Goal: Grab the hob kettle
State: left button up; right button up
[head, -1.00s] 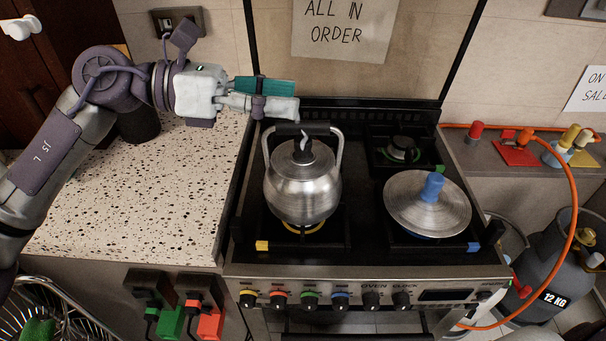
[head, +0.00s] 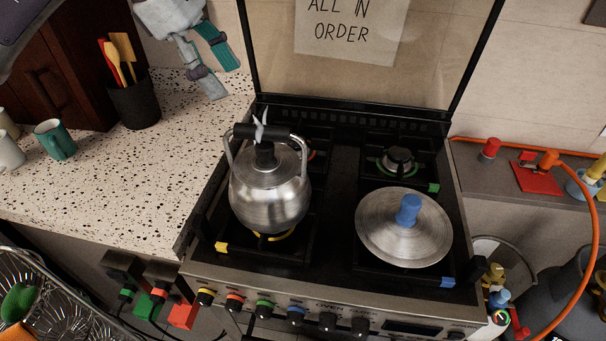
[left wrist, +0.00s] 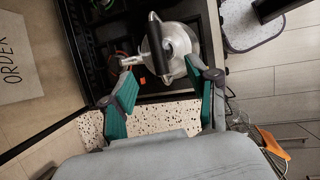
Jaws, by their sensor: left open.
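The hob kettle (head: 270,198) is a shiny steel pot with a black handle across its top and a small spout. It stands upright on the front left burner of the stove (head: 335,235). My left gripper (head: 219,76) is open and empty above the back of the counter, up and left of the kettle, fingers tilted down toward the right. In the left wrist view the kettle (left wrist: 186,42) lies beyond the open fingers (left wrist: 158,70), apart from them, its dark handle facing the camera. My right gripper is not in view.
A round lid with a blue knob (head: 403,228) covers the front right burner. The speckled counter (head: 130,195) holds a utensil pot (head: 135,103) and several mugs (head: 55,140). A glass splashback (head: 440,50) rises behind the stove. An orange hose (head: 597,240) runs at the right.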

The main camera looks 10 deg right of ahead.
aim_at(260, 127)
pick_arm(q)
jog(key=x, duration=0.4)
jog(key=p+x, duration=0.1)
jog(key=x, duration=0.2)
jog(key=shift+w+a+f, duration=0.1)
jog(key=shift+a+f, duration=0.15)
jog(key=shift+a, duration=0.1)
jog(key=shift+d+f, duration=0.45)
jog(key=x, duration=0.1)
jog(key=p+x, duration=0.1)
jog(key=x, duration=0.1)
jog(key=p+x, duration=0.1)
jog(key=shift+w+f, duration=0.15)
jog(key=shift+w, duration=0.15)
jog(key=shift+d+f+p, duration=0.25)
jog(key=shift+f+p, duration=0.05)
jog(key=shift+f, duration=0.05)
jog(key=shift+c, duration=0.2)
jog(key=c, duration=0.8)
grip_shut()
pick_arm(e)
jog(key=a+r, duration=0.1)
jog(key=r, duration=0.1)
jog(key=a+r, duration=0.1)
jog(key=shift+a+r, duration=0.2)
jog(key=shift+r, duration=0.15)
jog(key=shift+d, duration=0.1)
